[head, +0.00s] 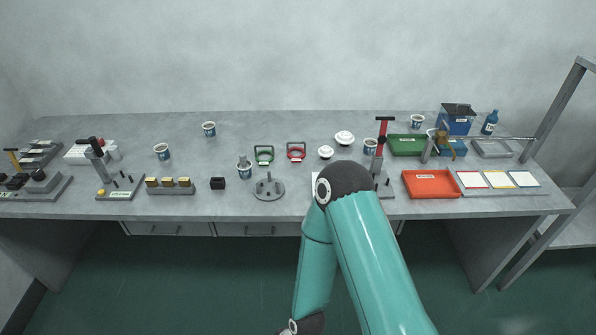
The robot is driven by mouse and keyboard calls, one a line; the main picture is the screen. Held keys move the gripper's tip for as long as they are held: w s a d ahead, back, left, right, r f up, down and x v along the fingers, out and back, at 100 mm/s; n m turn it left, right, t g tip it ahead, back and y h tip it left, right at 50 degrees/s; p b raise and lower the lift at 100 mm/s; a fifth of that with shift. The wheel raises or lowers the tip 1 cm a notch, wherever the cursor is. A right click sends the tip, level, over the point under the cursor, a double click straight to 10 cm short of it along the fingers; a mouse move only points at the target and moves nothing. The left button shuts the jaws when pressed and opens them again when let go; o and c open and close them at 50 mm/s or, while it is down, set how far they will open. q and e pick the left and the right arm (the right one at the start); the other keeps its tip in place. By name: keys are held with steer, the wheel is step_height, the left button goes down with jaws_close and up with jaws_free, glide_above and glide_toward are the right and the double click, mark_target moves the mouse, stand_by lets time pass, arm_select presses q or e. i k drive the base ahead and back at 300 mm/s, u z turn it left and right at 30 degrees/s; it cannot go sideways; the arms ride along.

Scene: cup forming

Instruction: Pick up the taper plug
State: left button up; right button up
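No taper plug can be told for certain at this size. A small grey metal piece (242,159) stands at the top of a blue-and-white cup (245,172) near the middle of the table; it may be the plug. Just in front of it is a round grey base (268,193) with a short upright post. My teal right arm rises from the bottom right, bends at a dark joint and goes back down out of frame, so its gripper is not seen. My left arm and gripper are not in view.
On the grey table (110,132), green (264,149) and red (296,146) ring-shaped handled tools stand behind the round base. A black block (218,183) is to its left. A red-handled press (382,140), orange tray (431,184) and green tray (407,150) are right. My arm hides part of the front edge.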

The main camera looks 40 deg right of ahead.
mark_target(243, 158)
steer(key=k, duration=0.9)
steer(key=z, duration=0.55)
steer(key=i, duration=0.75)
steer(key=z, duration=0.1)
